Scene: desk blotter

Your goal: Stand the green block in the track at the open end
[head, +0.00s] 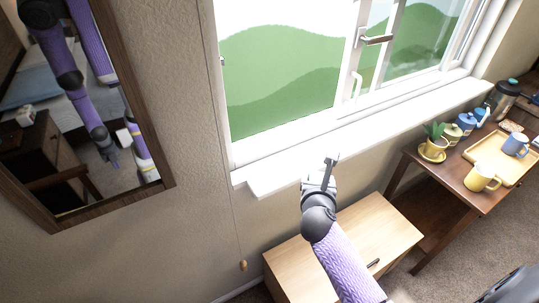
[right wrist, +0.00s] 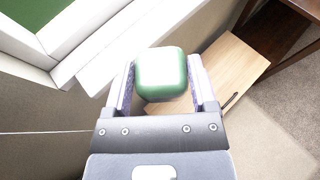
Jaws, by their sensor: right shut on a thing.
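My right gripper (head: 325,174) is in front of the white sill, below the window. In the right wrist view, its two fingers (right wrist: 162,88) are shut on the green block (right wrist: 161,73), a rounded cube held between them. The block cannot be made out in the head view. The white bottom frame of the window (head: 290,143) runs along behind the sill, where the track lies; its groove is too small to make out. The block is apart from the frame, on the room side. My left gripper is not directly in view.
The white sill (head: 385,130) is clear along most of its length. A light wood cabinet (head: 350,240) stands below. A dark table at right holds a tray (head: 486,151), a yellow mug (head: 480,178) and several pots. A mirror (head: 167,184) hangs at left; a cord (head: 232,170) hangs beside the window.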

